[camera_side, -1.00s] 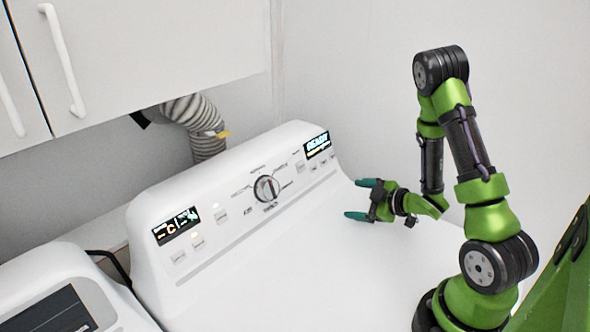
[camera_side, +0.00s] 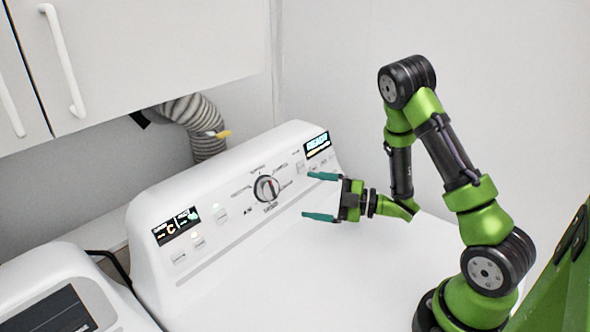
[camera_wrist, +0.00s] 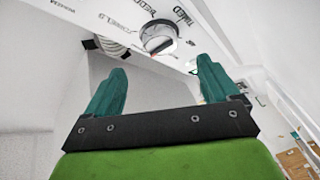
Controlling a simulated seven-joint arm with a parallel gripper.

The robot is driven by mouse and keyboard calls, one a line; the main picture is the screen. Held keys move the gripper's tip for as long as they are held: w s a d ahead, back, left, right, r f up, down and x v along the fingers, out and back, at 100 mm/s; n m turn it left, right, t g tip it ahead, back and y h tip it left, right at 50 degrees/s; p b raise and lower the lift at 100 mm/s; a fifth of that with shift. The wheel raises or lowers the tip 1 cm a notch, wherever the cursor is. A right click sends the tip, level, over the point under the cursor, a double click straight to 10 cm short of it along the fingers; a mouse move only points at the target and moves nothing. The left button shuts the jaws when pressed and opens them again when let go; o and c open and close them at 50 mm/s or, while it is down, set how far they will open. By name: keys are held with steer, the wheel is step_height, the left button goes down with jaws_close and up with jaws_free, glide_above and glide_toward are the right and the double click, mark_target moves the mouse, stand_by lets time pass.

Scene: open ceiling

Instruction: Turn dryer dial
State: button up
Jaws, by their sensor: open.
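My gripper (camera_side: 321,196) has two teal fingers, spread apart and empty. It is to the right of the dial, fingertips pointing at the panel and apart from the dial. In the wrist view the gripper's fingers (camera_wrist: 161,84) stand either side of a gap below the dial.
Two displays, left (camera_side: 176,226) and right (camera_side: 317,145), and several buttons flank the dial. A ribbed grey hose (camera_side: 196,125) is behind the panel. White cabinets (camera_side: 150,50) hang above left. A second appliance (camera_side: 60,290) is at lower left. The dryer top is clear.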

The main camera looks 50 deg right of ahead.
mark_target(273, 187)
steer(key=x, duration=0.9)
steer(key=c, duration=1.1)
steer(key=shift+o, duration=0.2)
steer(key=shift+r+n, duration=0.1)
steer(key=shift+n, duration=0.2)
steer(key=n+g, duration=0.1)
steer(key=n, duration=0.1)
steer(key=n+g, duration=0.1)
steer(key=n, duration=0.1)
steer(key=n+g, duration=0.1)
steer(key=shift+w+d+r+n+g, duration=0.1)
steer(key=shift+w+r+n+g, duration=0.05)
steer(key=shift+r+n+g, duration=0.2)
steer(key=n, duration=0.1)
steer(key=n+g+h, duration=0.1)
steer(key=n, duration=0.1)
steer(key=n+g, duration=0.1)
steer(key=shift+w+r+n+g, duration=0.1)
steer(key=shift+r+n+g, duration=0.15)
steer(key=shift+n, duration=0.1)
